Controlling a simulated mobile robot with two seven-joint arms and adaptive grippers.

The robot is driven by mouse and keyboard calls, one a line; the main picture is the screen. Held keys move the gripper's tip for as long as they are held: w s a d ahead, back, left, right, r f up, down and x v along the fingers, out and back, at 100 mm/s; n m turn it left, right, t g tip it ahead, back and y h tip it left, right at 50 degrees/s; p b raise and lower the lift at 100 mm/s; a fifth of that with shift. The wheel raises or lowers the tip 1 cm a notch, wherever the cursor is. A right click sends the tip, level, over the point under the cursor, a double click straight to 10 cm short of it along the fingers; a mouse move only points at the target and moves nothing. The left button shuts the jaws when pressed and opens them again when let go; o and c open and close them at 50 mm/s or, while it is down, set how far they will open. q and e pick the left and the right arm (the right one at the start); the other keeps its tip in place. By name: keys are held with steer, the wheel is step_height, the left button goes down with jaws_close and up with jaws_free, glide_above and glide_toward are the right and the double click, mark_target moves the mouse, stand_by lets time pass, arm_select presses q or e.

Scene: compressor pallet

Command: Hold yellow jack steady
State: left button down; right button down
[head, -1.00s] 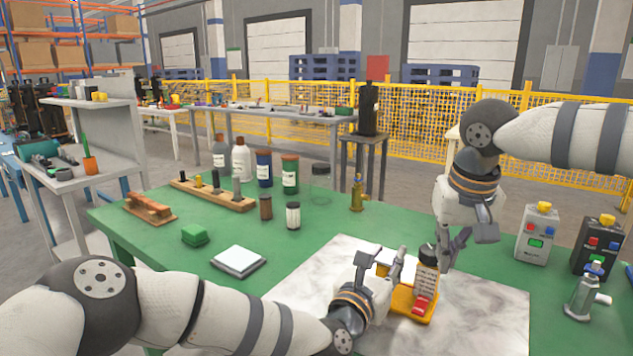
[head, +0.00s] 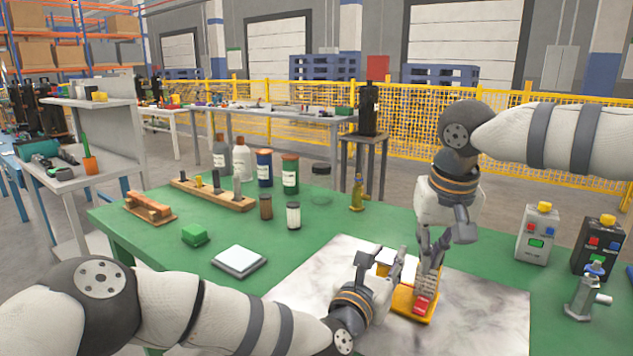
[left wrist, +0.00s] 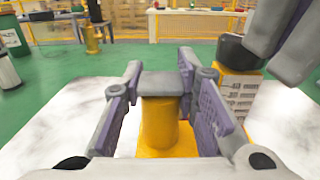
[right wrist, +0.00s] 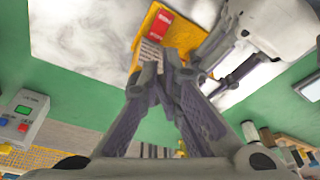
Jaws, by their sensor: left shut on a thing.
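The yellow jack (head: 402,303) stands on the pale marbled sheet, with a red label on its base and a block with printed text and a dark cap. My left gripper (head: 386,268) is shut on the jack's yellow post (left wrist: 160,124), which has a flat grey top and sits between the fingers in the left wrist view. My right gripper (head: 429,246) points down over the printed block (left wrist: 238,92). In the right wrist view its fingertips (right wrist: 157,68) are close together at the block's end; whether they grip it is unclear.
The marbled sheet (head: 480,313) lies on a green table (head: 330,215). Two control boxes (head: 536,234) and a grey valve-like fitting (head: 585,298) stand at the right. A white square pad (head: 239,260), bottles and a wooden rack (head: 212,195) are at the left and back.

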steer(key=shift+f, duration=0.25)
steer(key=w+v, duration=0.1)
steer(key=v, duration=0.5)
steer(key=shift+r, duration=0.25)
steer(key=shift+a, duration=0.1)
steer(key=d+f, duration=0.3)
steer(key=f, duration=0.3)
steer(key=shift+d, duration=0.3)
steer(key=shift+w+f, duration=0.15)
stand_by(0.3)
